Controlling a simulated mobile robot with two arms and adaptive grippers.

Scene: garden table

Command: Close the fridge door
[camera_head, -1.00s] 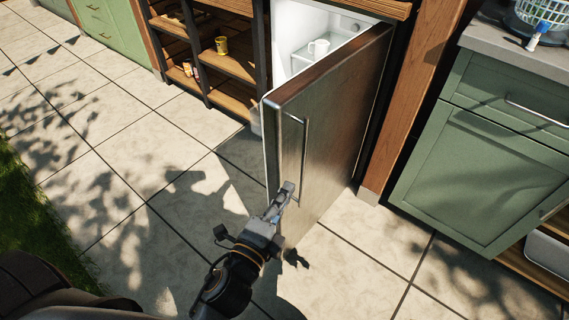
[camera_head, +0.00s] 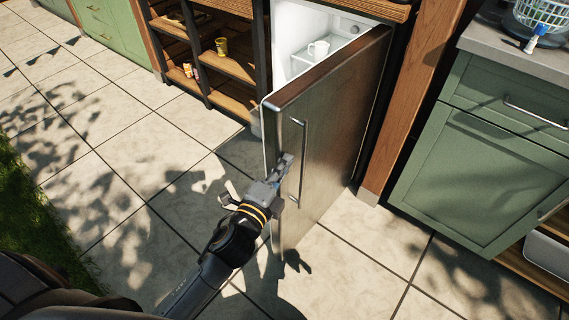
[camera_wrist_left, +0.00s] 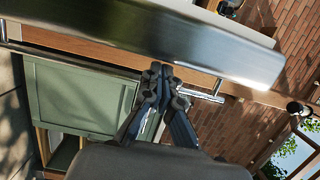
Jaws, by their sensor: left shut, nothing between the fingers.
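The fridge door (camera_head: 335,135) is brushed metal and stands wide open, swung out from the white fridge interior (camera_head: 303,35). A long vertical handle (camera_head: 303,160) is on its outer face. My left gripper (camera_head: 287,160) is shut and empty, close to the door's outer face near the handle; I cannot tell whether it touches. In the left wrist view the shut fingers (camera_wrist_left: 160,68) point at the metal door (camera_wrist_left: 150,40), with the handle (camera_wrist_left: 203,96) just right of them. My right gripper is not in view.
Open wooden shelves (camera_head: 230,66) with a yellow cup (camera_head: 221,46) are left of the fridge. A green cabinet (camera_head: 480,165) is to the right. The tiled floor (camera_head: 130,160) is clear.

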